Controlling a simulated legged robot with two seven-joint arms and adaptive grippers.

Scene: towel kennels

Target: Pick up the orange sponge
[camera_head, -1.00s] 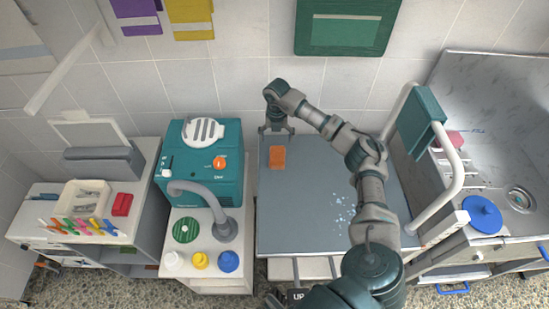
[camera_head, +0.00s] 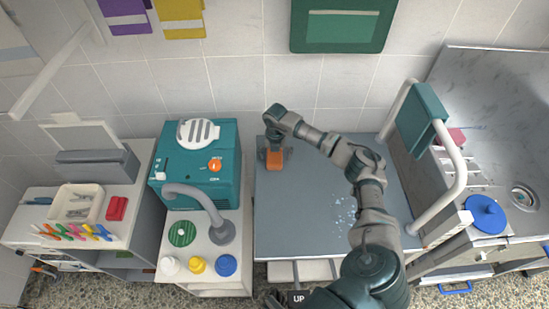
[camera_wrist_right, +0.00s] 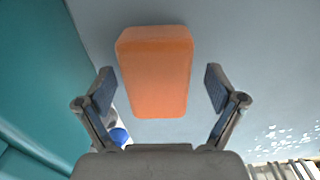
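The orange sponge (camera_head: 275,160) lies on the grey table top (camera_head: 300,215), near its far left corner. In the right wrist view the sponge (camera_wrist_right: 155,72) is a rounded orange block in front of my right gripper. My right gripper (camera_head: 274,158) is over the sponge in the head view. In the right wrist view the gripper (camera_wrist_right: 159,90) is open, with one finger on each side of the sponge and a visible gap on both sides. My left gripper is not in view.
A teal machine (camera_head: 200,165) with a grey hose stands close left of the table. A white rail (camera_head: 455,170) with a teal towel (camera_head: 421,115) borders the right side. White-blue specks (camera_head: 345,212) lie on the table, which is otherwise clear.

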